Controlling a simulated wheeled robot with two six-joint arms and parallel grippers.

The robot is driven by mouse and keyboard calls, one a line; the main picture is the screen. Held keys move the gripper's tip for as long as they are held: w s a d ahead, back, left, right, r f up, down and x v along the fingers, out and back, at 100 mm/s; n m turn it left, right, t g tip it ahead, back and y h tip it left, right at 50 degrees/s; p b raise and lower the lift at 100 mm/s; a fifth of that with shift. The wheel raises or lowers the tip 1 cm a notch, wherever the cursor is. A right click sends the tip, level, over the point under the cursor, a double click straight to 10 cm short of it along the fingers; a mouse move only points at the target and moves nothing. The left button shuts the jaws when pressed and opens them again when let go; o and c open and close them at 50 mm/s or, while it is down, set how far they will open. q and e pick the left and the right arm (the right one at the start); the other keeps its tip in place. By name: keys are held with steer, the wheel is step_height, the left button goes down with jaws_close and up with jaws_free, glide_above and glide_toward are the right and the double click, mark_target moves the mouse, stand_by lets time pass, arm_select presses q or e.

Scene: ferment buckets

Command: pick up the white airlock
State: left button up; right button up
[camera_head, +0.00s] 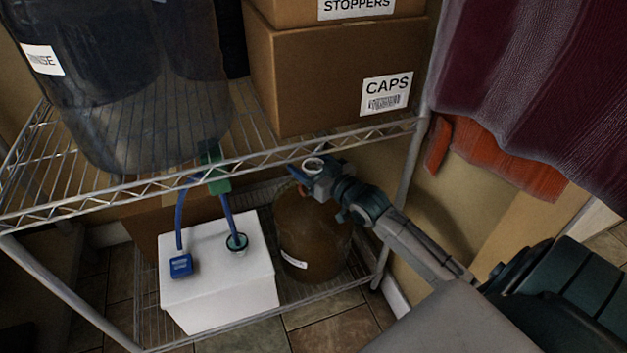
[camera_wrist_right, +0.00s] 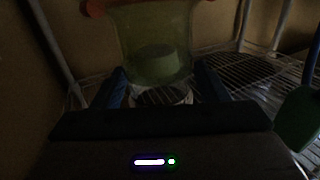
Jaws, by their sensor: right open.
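The white airlock shows in the head view as a small white ring (camera_head: 313,163) above the brown carboy (camera_head: 312,235) on the lower shelf. In the right wrist view I take the translucent greenish cup (camera_wrist_right: 155,50) with a paler cylinder inside, and a pale ring near me, to be the airlock. My right gripper (camera_head: 305,176) is at the airlock. Its two blue fingers (camera_wrist_right: 160,88) are open, one on each side of the pale ring; contact cannot be told in the dark view. Orange parts show beyond the cup. My left gripper is not in view.
A white box (camera_head: 220,308) with a blue block, a ringed opening and blue tubing stands left of the carboy. A green clip (camera_head: 216,178) is at the upper shelf's edge. The upper wire shelf (camera_head: 130,188) holds a dark bucket (camera_head: 130,80) and the CAPS carton (camera_head: 310,85).

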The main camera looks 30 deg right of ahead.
steer(key=shift+w, duration=0.1)
steer(key=c, duration=1.1)
steer(key=shift+o, duration=0.2)
steer(key=shift+r, duration=0.1)
